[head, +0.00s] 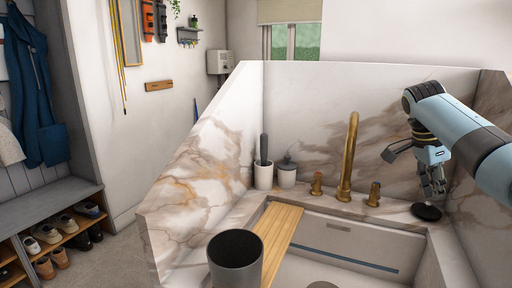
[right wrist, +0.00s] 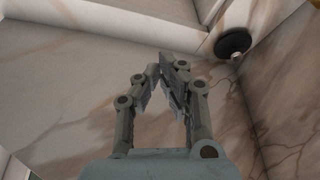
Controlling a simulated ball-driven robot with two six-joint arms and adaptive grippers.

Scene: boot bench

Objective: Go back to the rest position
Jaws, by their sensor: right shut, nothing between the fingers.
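My right gripper (head: 434,190) hangs at the right of the head view, at the end of my light blue arm, above the back right corner of the sink. It is shut and empty, and its fingertips (right wrist: 170,62) meet in the right wrist view. A black round stopper-like piece (head: 426,211) lies on the marble ledge just below it, apart from the fingers. The same black piece shows at the upper right of the right wrist view (right wrist: 233,43). My left gripper is not in view.
A marble sink surround (head: 190,195) encloses the basin. A brass faucet (head: 349,160) stands on the back ledge. A wooden board (head: 277,236) lies across the basin's left side. A dark cup (head: 236,262) is in front. A shoe bench (head: 45,205) is at far left.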

